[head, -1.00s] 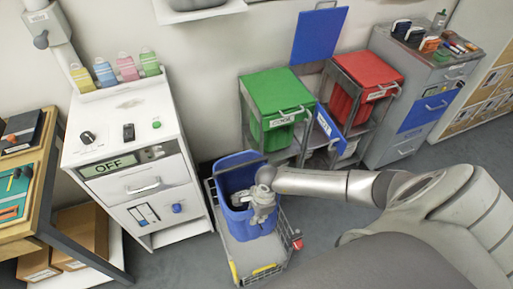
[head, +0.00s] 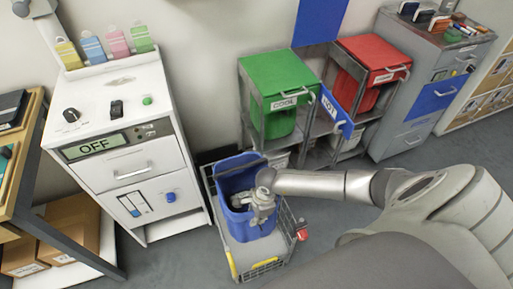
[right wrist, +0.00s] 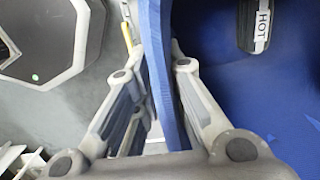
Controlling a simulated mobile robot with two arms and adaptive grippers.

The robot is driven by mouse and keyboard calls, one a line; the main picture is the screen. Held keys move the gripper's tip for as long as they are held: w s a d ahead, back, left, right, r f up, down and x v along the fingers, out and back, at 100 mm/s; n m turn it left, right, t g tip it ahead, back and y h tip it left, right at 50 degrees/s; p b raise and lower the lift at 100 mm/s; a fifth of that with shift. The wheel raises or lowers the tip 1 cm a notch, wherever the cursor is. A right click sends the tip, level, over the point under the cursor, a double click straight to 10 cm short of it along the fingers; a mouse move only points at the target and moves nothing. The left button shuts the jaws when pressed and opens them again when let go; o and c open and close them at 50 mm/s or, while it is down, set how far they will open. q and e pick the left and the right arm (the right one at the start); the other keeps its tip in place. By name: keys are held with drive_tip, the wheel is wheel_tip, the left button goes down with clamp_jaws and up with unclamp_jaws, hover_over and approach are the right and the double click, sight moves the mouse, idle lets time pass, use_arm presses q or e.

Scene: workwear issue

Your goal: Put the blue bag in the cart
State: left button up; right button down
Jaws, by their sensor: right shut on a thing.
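The blue bag (head: 238,222) is an open-topped, bin-like container standing upright within the cart's outline in the head view. Dark items lie inside it. The cart (head: 250,254) has a grey deck, wire mesh sides, a yellow front strip and a red part at its right corner. My right gripper (head: 262,212) is shut on the bag's right wall near the rim. In the right wrist view the blue wall runs between the two fingers, and a dark item labelled HOT (right wrist: 260,28) shows inside the bag. I cannot tell whether the bag's base touches the deck. My left gripper is not in view.
A white cabinet (head: 120,115) with an OFF display stands left of the cart. A grey drawer cabinet (head: 410,110) is at the right. Cartons (head: 62,235) sit at lower left.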

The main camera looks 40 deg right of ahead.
wheel_tip(320, 180, down, 9)
drive_tip(key=b, duration=0.7)
drive_tip(key=shift+w, duration=0.15)
drive_tip(key=shift+f+b, duration=0.1)
drive_tip(key=shift+b, duration=0.2)
drive_tip(key=shift+f, duration=0.15)
drive_tip(key=c, duration=1.4)
unclamp_jaws()
drive_tip(key=shift+c, duration=0.2)
approach(256, 229)
drive_tip(key=shift+f, duration=0.55)
drive_tip(key=shift+r, duration=0.3)
